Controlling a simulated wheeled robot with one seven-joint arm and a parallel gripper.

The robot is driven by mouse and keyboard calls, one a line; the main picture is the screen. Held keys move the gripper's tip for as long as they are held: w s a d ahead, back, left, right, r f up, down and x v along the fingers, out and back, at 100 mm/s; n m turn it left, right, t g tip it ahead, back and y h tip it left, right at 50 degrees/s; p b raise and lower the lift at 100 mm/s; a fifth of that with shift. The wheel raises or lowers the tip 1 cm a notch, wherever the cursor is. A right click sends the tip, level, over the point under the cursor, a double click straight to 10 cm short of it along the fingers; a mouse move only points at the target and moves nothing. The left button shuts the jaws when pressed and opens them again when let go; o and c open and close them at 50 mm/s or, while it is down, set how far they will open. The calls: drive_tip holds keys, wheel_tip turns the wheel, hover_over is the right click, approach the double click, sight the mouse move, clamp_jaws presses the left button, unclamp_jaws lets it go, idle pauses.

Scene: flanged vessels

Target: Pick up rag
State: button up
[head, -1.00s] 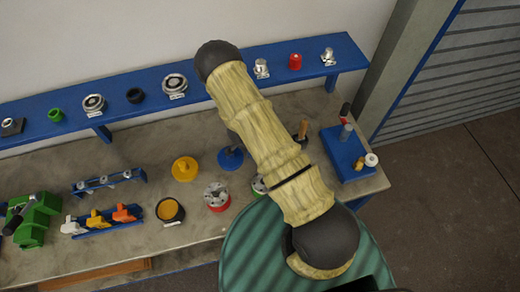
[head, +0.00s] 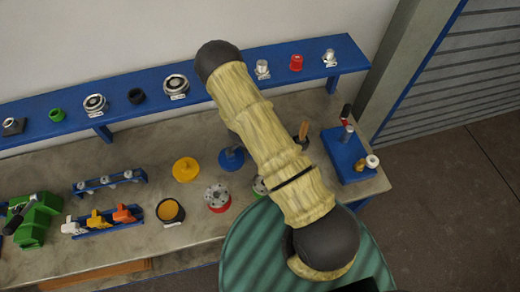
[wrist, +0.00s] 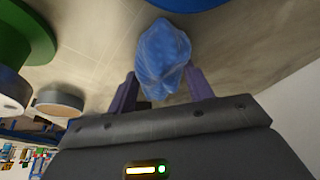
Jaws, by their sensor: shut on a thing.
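The rag (wrist: 162,62) is a crumpled blue cloth in the wrist view, at the upper middle. My gripper (wrist: 161,76) has its two purple fingers on either side of the rag and is shut on it. I cannot tell whether the rag touches the surface beneath it. In the head view my arm covers the gripper, and I cannot make out the rag there.
The grey bench (head: 130,225) bears a yellow flanged part (head: 186,169), a blue one (head: 231,158), a green vise (head: 36,216) and a blue block (head: 344,155) with upright tools. A blue shelf (head: 215,75) with several fittings runs behind. A green round surface (head: 245,250) lies in front.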

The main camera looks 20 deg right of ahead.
wheel_tip(320, 180, up, 10)
drive_tip(key=p, duration=0.2)
drive_tip(key=shift+f, duration=0.15)
idle(0.4)
drive_tip(key=o, duration=0.4)
drive_tip(key=shift+c, duration=1.6)
drive_tip(key=shift+b, duration=0.4)
